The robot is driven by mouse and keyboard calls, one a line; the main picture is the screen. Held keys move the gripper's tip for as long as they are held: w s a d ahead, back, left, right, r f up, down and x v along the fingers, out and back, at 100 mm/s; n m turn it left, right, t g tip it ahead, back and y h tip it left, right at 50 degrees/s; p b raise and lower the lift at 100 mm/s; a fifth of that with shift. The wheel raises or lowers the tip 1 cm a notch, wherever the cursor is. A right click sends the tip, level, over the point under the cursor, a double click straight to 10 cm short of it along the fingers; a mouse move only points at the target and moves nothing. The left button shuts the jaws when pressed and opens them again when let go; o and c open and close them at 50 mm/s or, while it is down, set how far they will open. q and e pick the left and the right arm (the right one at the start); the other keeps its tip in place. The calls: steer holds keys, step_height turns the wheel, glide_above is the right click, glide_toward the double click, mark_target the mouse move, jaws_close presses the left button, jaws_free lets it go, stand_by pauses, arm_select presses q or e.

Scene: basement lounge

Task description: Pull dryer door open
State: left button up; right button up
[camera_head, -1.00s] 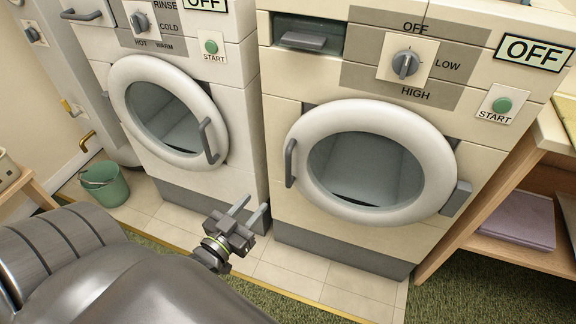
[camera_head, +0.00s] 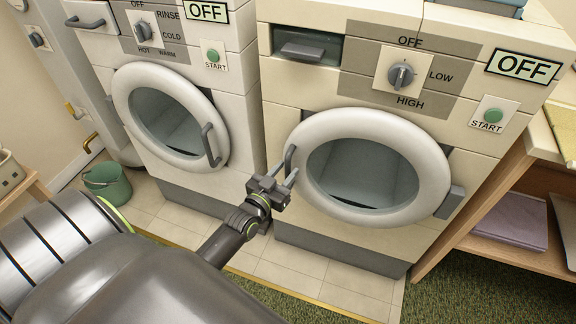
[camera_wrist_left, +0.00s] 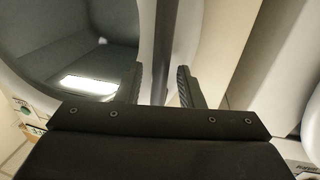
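The dryer (camera_head: 460,165) is the cream machine on the right, with a dial marked OFF, LOW and HIGH. Its round white-rimmed door (camera_head: 432,160) looks shut, with a hinge block on the right. The grey bar handle (camera_head: 289,158) is on the door's left edge. My left gripper (camera_head: 285,173) is open at the lower end of this handle. In the left wrist view, its two dark fingers (camera_wrist_left: 161,86) stand apart, and the handle (camera_wrist_left: 163,40) runs between them, with no clear grip on it. My right gripper is not in view.
A white washer (camera_head: 235,110) with its own round door and handle stands just left of the dryer. A green bucket (camera_head: 107,188) is on the floor at left. A wooden shelf (camera_head: 515,250) stands close to the dryer's right. The tiled floor in front is clear.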

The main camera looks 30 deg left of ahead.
arm_select(q)
steer(key=shift+w, duration=0.9)
jaws_close()
